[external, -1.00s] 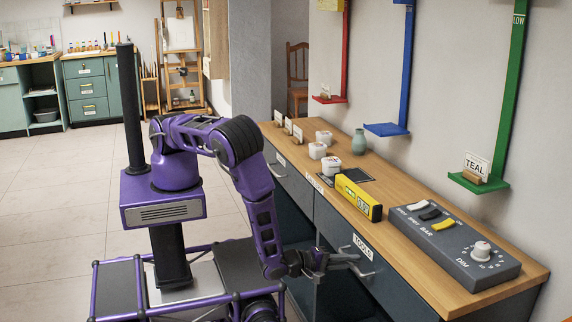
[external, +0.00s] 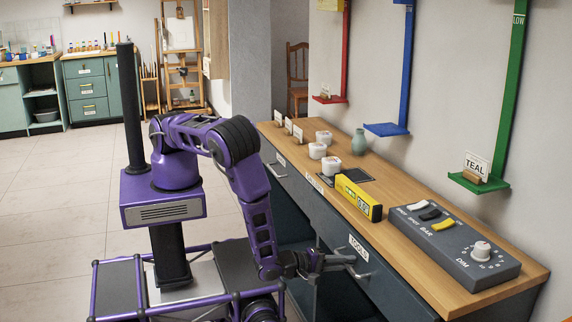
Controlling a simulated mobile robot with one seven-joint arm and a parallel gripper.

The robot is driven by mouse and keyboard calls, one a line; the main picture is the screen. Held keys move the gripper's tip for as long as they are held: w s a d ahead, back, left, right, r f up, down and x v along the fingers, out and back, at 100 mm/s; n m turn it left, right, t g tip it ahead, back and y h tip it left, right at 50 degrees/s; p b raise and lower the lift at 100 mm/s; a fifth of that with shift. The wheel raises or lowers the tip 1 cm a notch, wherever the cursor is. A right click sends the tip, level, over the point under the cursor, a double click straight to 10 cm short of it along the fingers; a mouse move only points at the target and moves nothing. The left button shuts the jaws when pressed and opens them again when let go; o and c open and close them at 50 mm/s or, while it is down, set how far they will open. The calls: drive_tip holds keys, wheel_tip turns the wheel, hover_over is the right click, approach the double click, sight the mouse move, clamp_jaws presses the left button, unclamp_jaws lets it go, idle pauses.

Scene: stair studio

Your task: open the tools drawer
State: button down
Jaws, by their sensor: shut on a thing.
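The tools drawer (external: 385,281) is a dark grey-blue front under the wooden worktop, with a white TOOLS label (external: 358,248). Its pale bar handle (external: 362,274) sits below the label. My gripper (external: 344,264) is at this handle from the left and is shut on it; the fingers are small in the picture. The drawer stands out from the cabinet by a little at most; its inside does not show.
Open floor (external: 60,220) lies left of me.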

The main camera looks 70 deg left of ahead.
drive_tip(key=f+v, duration=0.1)
drive_tip(key=v, duration=0.7)
drive_tip(key=f+p+v, duration=0.1)
drive_tip(key=f+v, duration=0.1)
drive_tip(key=v, duration=0.7)
drive_tip(key=shift+s+f, duration=0.2)
drive_tip(key=shift+s, duration=0.25)
drive_tip(key=c, duration=1.2)
unclamp_jaws()
drive_tip(key=shift+o, duration=0.2)
drive_tip(key=v, duration=1.7)
drive_tip(key=shift+s, duration=0.15)
drive_tip(key=shift+p, duration=0.3)
